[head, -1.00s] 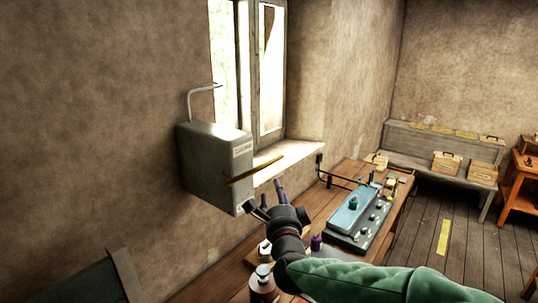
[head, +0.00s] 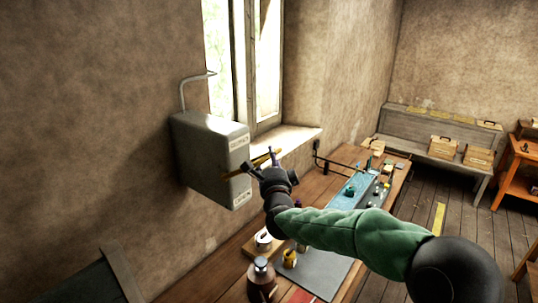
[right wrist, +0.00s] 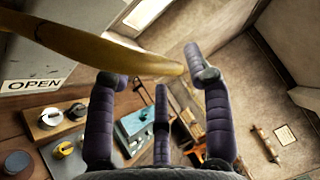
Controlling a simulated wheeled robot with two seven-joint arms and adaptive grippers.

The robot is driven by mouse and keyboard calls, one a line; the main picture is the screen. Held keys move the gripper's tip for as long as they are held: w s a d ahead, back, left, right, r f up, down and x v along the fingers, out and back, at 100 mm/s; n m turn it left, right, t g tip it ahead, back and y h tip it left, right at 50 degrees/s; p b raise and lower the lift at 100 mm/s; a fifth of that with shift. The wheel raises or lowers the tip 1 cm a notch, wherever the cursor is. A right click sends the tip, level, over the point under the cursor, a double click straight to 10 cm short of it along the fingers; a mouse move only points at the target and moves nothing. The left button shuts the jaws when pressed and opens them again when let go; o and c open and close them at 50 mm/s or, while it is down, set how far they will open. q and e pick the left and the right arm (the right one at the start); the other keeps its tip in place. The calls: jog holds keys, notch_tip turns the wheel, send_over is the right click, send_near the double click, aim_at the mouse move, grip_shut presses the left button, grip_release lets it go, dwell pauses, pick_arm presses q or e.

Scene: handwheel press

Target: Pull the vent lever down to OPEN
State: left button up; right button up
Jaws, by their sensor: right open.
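The grey vent box (head: 205,160) is on the wall left of the window, with a label near the top and one near the bottom of its narrow face. Its yellow lever (head: 268,153) sticks out to the right at mid-height, partly hidden by my right gripper (head: 259,162). In the right wrist view the lever (right wrist: 110,50) crosses above the open, empty fingers of my right gripper (right wrist: 150,72), its tip near the right finger. I cannot tell whether they touch. My left gripper is out of view.
A bench with boxes (head: 443,146) stands at the back right.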

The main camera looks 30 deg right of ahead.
jog(key=shift+x, duration=1)
jog(key=shift+s+f, duration=0.1)
grip_shut()
jog(key=shift+f, duration=0.1)
